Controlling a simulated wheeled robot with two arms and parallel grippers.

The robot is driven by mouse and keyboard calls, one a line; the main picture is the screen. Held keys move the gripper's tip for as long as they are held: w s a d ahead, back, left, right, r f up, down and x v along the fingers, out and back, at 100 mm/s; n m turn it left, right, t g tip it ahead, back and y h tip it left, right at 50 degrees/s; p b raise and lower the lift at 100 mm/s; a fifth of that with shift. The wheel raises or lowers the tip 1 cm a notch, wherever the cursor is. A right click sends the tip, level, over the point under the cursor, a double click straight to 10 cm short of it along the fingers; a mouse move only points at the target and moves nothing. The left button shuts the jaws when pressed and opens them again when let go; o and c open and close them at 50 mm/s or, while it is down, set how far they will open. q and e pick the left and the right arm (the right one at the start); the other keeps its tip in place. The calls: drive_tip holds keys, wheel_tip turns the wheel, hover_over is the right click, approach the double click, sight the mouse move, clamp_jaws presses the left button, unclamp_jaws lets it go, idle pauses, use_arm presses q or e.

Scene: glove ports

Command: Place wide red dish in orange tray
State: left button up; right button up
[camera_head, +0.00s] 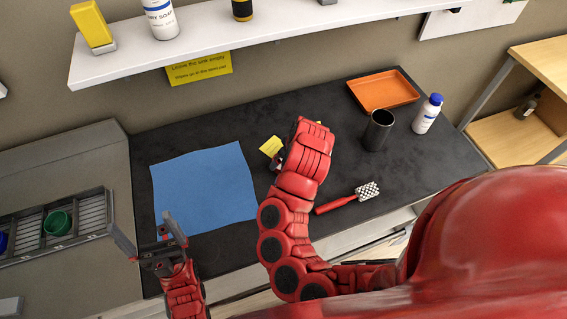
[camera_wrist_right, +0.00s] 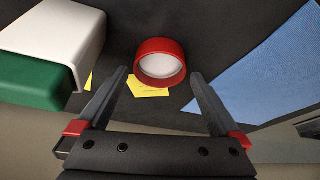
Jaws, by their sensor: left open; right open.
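The wide red dish (camera_wrist_right: 160,47) shows in the right wrist view as a round red wall with a pale inside. It lies on the dark counter over part of a yellow note. My right gripper (camera_wrist_right: 158,74) is open, its fingers pointing to either side of the dish; I cannot tell whether they touch it. In the head view my right arm hides most of the dish and the gripper. The orange tray (camera_head: 383,90) lies empty at the back right of the counter. My left gripper (camera_head: 149,236) is open and empty, near the blue cloth's front left corner.
A black cup (camera_head: 378,130) and a white bottle with blue cap (camera_head: 427,114) stand in front of the tray. A white and green object (camera_wrist_right: 60,45) lies left of the dish. The blue cloth (camera_head: 205,187) is clear.

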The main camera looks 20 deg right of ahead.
drive_tip(key=shift+x, duration=1.15)
drive_tip(key=c, duration=1.2)
drive_tip(key=shift+o, duration=0.2)
drive_tip(key=shift+r, duration=0.1)
